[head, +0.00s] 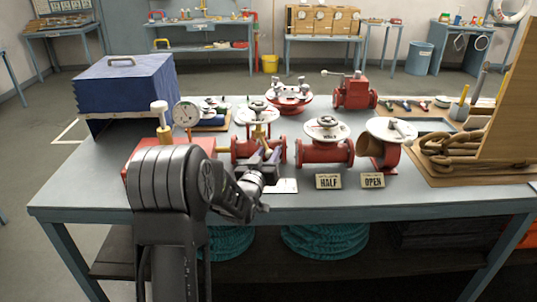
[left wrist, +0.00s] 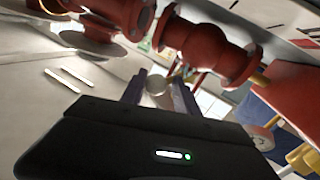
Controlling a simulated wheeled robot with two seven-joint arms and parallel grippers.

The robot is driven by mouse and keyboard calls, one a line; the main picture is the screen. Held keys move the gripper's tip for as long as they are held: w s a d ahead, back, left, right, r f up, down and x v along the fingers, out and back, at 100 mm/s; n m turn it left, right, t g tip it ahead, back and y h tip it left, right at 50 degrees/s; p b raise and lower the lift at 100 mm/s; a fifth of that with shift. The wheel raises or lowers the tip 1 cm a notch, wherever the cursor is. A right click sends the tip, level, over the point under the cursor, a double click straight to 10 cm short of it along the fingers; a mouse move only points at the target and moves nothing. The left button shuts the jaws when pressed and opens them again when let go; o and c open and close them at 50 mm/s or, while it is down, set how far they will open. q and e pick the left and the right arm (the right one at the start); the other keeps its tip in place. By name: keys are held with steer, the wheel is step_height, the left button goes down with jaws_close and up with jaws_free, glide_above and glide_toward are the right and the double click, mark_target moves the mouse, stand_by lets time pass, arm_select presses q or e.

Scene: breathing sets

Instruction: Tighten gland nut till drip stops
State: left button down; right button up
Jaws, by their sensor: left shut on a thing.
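The red valve (head: 245,152) with a white handwheel (head: 257,113) stands at the front middle of the bench. A brass-coloured part (head: 259,131) shows below its wheel; I cannot tell whether this is the gland nut. My left gripper (head: 268,158) is in front of this valve, its fingertips partly hidden by the valve and my wrist. In the left wrist view my fingers (left wrist: 158,92) are shut on a small round pale piece (left wrist: 155,85), near the red valve body (left wrist: 205,48). No drip can be made out. My right gripper is not in view.
Two more red valves stand right of it, with HALF (head: 328,181) and OPEN (head: 372,180) cards in front. A red box (head: 140,160) and pressure gauge (head: 186,114) are left, before a blue case (head: 125,85). Rope (head: 455,155) lies at right. The front bench edge is mostly clear.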

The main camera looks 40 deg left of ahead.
arm_select(q)
steer(key=h+b, duration=0.1)
steer(key=s+a+m+h+b, duration=0.1)
steer(key=b, duration=0.1)
steer(key=m+h+b, duration=0.1)
steer(key=b, duration=0.1)
steer(key=shift+s+a+r+t+h, duration=0.2)
steer(key=shift+s+t+h, duration=0.1)
steer(key=shift+t, duration=0.1)
steer(key=c, duration=1.3)
jaws_free()
steer(key=shift+w, duration=0.1)
steer(key=o, duration=0.4)
steer(key=shift+f, duration=0.1)
steer(key=shift+c, duration=0.2)
steer(key=shift+o, duration=0.2)
steer(key=shift+a, duration=0.1)
steer(key=shift+f, duration=0.1)
